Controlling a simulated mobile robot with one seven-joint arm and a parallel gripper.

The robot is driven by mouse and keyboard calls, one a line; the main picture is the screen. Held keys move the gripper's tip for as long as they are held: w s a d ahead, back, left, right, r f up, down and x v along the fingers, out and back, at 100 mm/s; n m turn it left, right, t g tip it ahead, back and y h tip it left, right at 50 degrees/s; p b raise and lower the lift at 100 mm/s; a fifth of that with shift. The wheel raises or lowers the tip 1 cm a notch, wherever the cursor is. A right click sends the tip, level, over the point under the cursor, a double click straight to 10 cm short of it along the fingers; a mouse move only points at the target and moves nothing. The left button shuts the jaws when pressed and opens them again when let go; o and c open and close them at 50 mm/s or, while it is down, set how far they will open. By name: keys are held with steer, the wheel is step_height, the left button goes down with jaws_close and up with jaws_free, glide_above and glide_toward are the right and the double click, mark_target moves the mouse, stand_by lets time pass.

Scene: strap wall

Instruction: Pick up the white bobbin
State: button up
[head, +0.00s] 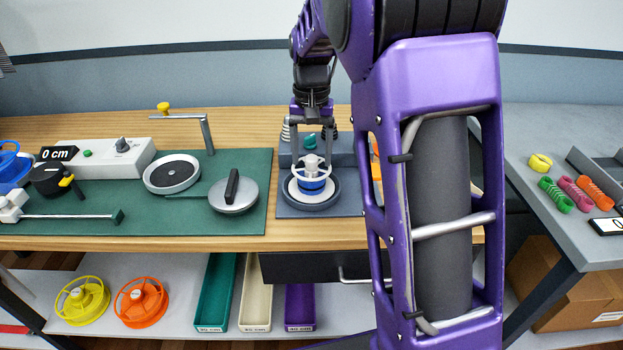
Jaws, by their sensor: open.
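A white bobbin (312,168) with a blue band around its middle stands upright in a round grey dish (289,198) on the bench. My gripper (312,157) points straight down over it. Its two fingers are apart, one on the left and one on the right of the bobbin's white top. I cannot tell whether the fingertips touch it.
A grey lidded pan-like disc (233,196) and a white-rimmed round plate (172,174) lie on the green mat (140,222) to the left, with a bent metal post (207,132) behind. Yellow (82,300) and orange (141,302) bobbins lie on the lower shelf. My arm hides the bench's right part.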

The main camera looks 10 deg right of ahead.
jaws_close()
stand_by(1.4)
